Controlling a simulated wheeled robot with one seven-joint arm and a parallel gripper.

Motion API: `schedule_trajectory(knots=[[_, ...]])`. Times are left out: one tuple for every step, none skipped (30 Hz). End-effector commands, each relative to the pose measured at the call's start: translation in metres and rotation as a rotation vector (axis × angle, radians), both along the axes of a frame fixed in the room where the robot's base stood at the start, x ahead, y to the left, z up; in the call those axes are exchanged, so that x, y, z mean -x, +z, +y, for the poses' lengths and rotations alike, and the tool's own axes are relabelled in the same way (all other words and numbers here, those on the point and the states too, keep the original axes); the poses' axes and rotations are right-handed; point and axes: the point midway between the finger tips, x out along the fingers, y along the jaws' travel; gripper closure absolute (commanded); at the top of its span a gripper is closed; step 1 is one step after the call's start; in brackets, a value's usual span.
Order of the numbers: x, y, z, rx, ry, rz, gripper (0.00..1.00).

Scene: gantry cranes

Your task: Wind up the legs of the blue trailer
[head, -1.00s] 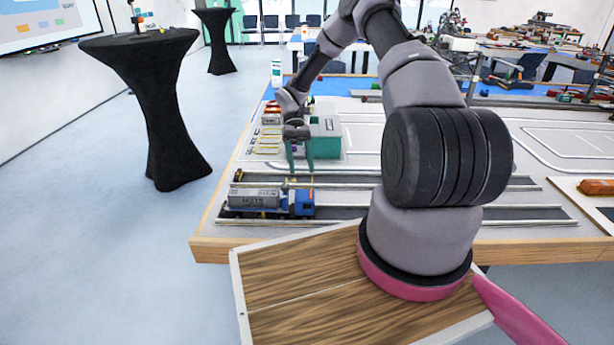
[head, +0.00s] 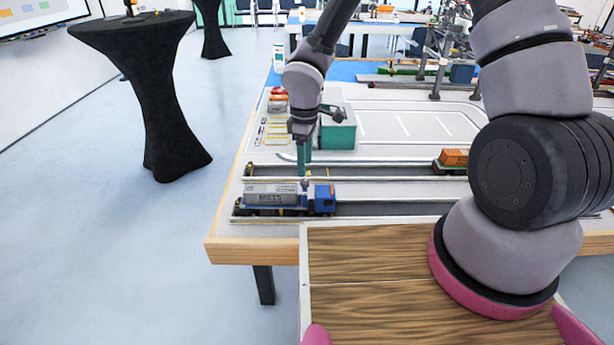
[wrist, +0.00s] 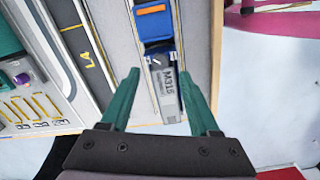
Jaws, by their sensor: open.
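A toy truck with a blue cab (head: 325,199) stands in the lane near the table's front left. Behind the cab, a grey container (head: 270,194) marked M315 sits on a low trailer (head: 262,209). In the wrist view, the blue cab (wrist: 152,24) with an orange stripe is at the top, with the grey container (wrist: 166,98) below it. The trailer's legs cannot be made out. My gripper (head: 304,172) has teal fingers pointing down, above the truck near the cab. In the wrist view, my gripper (wrist: 162,82) is open and empty, its fingers apart on either side of the container's outline.
A teal block-like building (head: 338,132) stands behind the truck lane. An orange wagon (head: 453,158) is on the rear lane to the right. Several crane posts (head: 440,70) stand farther back. The front lane right of the truck is clear.

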Motion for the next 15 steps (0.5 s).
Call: schedule_trajectory(knots=[[0.001,-0.011,0.000,0.002,0.001,0.004,0.38],[0.001,-0.016,0.000,0.002,0.003,0.003,0.38],[0.001,-0.023,0.000,0.002,0.001,0.004,0.38],[0.001,-0.028,0.000,0.002,0.002,0.003,0.38],[0.001,-0.032,0.000,0.001,0.001,0.003,0.38],[0.001,-0.037,0.000,0.001,0.001,0.003,0.38],[0.000,-0.040,0.000,0.002,0.001,0.002,0.38],[0.000,-0.044,0.000,0.001,0.000,0.000,0.38],[0.000,-0.047,0.000,0.001,0.000,0.001,0.38],[0.000,-0.049,0.000,0.001,-0.001,0.001,0.38],[0.000,-0.050,0.000,0.001,-0.002,0.000,0.38],[0.000,-0.052,0.000,0.000,-0.002,0.000,0.38],[0.000,-0.053,0.000,0.000,-0.001,-0.001,0.38],[-0.001,-0.053,0.000,0.000,-0.001,-0.001,0.38],[-0.001,-0.053,0.000,0.000,-0.001,-0.001,0.38]])
